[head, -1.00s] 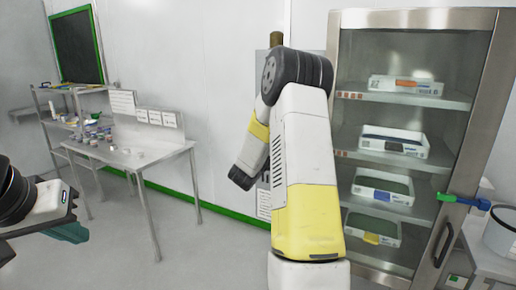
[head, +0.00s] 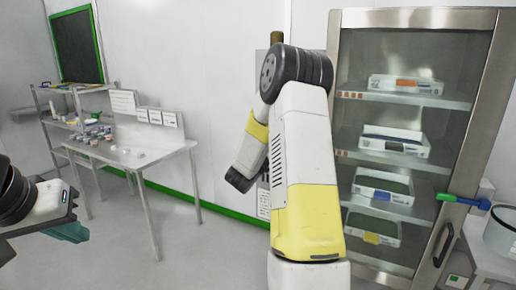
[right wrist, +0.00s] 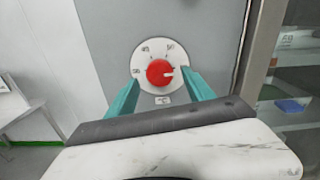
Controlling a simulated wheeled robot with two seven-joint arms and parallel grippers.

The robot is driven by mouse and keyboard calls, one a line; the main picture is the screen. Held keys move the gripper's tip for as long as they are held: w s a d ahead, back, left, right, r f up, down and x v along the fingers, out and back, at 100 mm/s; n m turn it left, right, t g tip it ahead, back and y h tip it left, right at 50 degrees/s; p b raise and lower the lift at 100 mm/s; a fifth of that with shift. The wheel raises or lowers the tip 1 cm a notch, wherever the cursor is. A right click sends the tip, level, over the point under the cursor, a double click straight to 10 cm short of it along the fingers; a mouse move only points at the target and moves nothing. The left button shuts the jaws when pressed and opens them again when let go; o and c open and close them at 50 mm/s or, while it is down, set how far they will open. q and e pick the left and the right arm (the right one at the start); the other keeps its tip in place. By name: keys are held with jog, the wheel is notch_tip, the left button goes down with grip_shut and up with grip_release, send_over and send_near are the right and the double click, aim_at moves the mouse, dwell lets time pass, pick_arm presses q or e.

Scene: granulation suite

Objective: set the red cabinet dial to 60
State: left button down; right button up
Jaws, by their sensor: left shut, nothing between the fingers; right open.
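The red dial (right wrist: 158,73) sits on a round white scale plate on a grey cabinet face in the right wrist view. A white mark on the knob points to the right. The scale's figures are too small to read surely. My right gripper (right wrist: 160,84) is open, its teal fingers on either side of the knob's lower part; I cannot tell whether they touch it. In the head view my right arm hides the dial and the right gripper. My left gripper (head: 72,232) is shut and empty at the left edge, far from the dial.
A glass-doored cabinet (head: 333,110) with trays on shelves stands right of my right arm. A metal table (head: 150,152) with small items stands at the left by the wall. The floor between is clear. A blue-green handled thing (head: 463,201) is at the cabinet door.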

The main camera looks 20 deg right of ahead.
jog(key=v, duration=0.6)
jog(key=shift+a+r, duration=0.1)
